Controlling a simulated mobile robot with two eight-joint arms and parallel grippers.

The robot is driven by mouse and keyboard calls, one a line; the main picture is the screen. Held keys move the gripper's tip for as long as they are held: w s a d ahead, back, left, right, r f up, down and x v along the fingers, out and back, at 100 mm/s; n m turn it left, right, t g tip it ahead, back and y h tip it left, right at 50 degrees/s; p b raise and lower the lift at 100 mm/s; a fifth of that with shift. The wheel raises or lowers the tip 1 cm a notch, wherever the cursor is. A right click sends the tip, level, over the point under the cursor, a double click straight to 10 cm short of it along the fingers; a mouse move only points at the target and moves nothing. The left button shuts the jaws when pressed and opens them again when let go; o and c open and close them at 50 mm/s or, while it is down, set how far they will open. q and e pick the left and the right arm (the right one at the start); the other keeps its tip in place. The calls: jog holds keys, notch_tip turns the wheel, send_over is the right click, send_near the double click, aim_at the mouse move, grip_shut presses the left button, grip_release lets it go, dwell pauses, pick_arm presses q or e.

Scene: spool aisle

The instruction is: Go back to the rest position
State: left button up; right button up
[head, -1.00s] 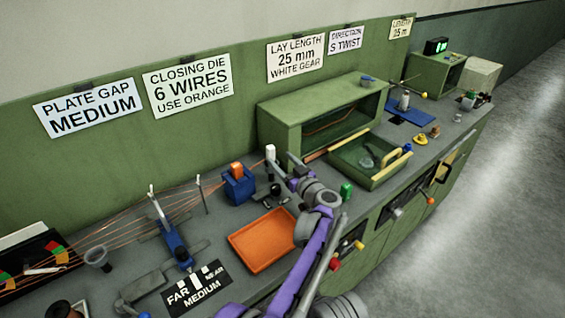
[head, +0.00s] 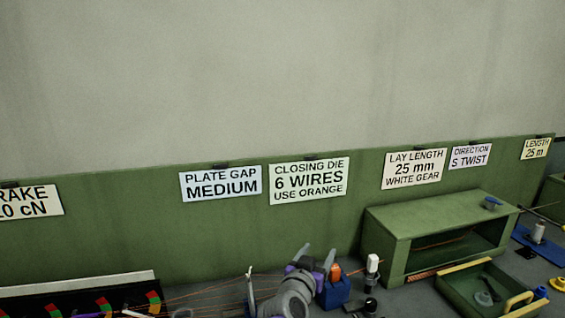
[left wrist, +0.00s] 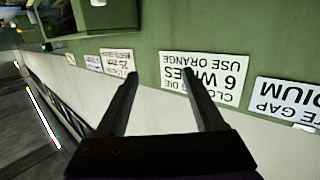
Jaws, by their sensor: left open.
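My left gripper (head: 316,256) is at the lower middle of the head view, with its two fingers pointing up and spread apart. It is in front of the green back panel, near the blue block with an orange top (head: 334,290). In the left wrist view its fingers (left wrist: 160,74) are open with nothing between them. Behind them is the closing die sign (left wrist: 203,78), upside down in that view. My right gripper does not show in either view.
A green open-fronted box (head: 395,222) stands on the bench at right. A green tray with a yellow handle (head: 463,268) is in front of it. A white-topped post (head: 373,264) stands left of the box. Copper wires run along the bench at left. The wall above is clear.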

pick_arm(q)
jog(key=s+a+f+n+g+y, duration=0.1)
jog(key=s+a+f+g+y, duration=0.1)
jog(key=s+a+f, duration=0.5)
jog(key=s+a+f+n+g+y, duration=0.2)
jog(key=s+a+f+g, duration=0.2)
jog(key=s+a, duration=0.6)
jog(key=s+a+f+n+g+y, duration=0.1)
jog(key=s+a+f+g+y, duration=0.1)
jog(key=s+a+f, duration=0.7)
jog(key=s+g, duration=0.1)
jog(key=s, duration=0.7)
jog(key=shift+s+a+f+g+p, duration=0.2)
jog(key=shift+a+f+g+p, duration=0.1)
jog(key=shift+p, duration=0.1)
